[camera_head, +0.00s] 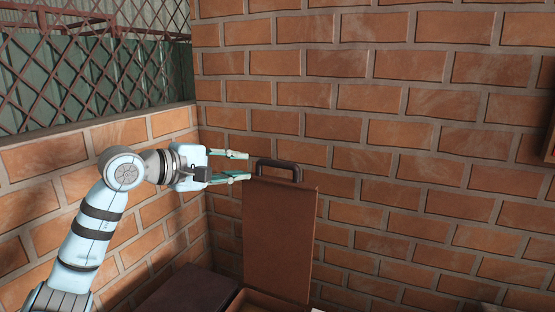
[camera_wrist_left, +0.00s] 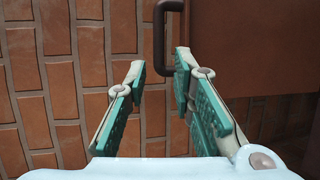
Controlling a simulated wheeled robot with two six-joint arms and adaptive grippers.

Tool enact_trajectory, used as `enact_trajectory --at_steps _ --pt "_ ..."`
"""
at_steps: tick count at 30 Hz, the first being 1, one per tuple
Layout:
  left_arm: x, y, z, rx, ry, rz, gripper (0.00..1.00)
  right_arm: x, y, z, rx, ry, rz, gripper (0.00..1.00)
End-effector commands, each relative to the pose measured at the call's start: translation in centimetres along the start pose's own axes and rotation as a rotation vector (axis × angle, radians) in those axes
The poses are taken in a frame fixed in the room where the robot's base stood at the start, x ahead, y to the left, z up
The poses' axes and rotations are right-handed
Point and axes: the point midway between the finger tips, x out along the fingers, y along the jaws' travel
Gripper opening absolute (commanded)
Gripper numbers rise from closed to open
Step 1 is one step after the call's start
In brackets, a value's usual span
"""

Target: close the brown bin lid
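The brown bin lid (camera_head: 278,240) stands raised, nearly upright, in front of the brick wall. Its dark handle (camera_head: 280,166) is on its top edge. The handle also shows in the left wrist view (camera_wrist_left: 160,38), with part of the lid (camera_wrist_left: 240,50) to its right. Below the lid, part of the brown bin (camera_head: 262,303) shows at the picture's bottom edge; most of it is out of view. My left gripper (camera_head: 240,166) is open and empty, just left of the handle. In the left wrist view the handle lies beyond the fingertips (camera_wrist_left: 160,65). My right gripper is not in view.
A brick wall (camera_head: 420,130) is close behind the lid, and a lower brick wall (camera_head: 60,170) with a metal lattice above is at the left. A dark brown flat-topped box (camera_head: 185,290) stands left of the bin. The space right of the lid looks clear.

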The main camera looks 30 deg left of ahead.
Motion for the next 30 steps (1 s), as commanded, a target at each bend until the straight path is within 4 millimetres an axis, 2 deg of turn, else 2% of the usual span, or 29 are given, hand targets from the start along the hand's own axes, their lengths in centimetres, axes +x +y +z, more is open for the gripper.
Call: enact_trajectory --at_steps 1,6,12,17,25,29,30 --pt "1.4 0.7 0.4 -0.007 -0.011 0.005 0.23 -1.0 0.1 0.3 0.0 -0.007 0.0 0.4" --pt "6.5 0.6 0.6 -0.006 -0.013 0.001 0.23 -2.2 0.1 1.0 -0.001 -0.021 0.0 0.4" --pt "10.1 0.4 0.3 -0.004 -0.009 0.002 0.23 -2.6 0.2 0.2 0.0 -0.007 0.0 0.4" --pt "11.3 0.2 0.3 -0.002 -0.007 0.002 0.23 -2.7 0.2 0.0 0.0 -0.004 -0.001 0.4" --pt "11.5 0.1 0.3 -0.001 -0.005 0.002 0.23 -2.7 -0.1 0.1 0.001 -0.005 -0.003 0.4" --pt "11.5 0.1 0.3 -0.002 -0.005 0.002 0.02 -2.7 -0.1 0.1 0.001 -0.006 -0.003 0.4" --pt "11.5 0.1 0.3 -0.002 -0.005 0.002 0.0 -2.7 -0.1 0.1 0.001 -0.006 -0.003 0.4"
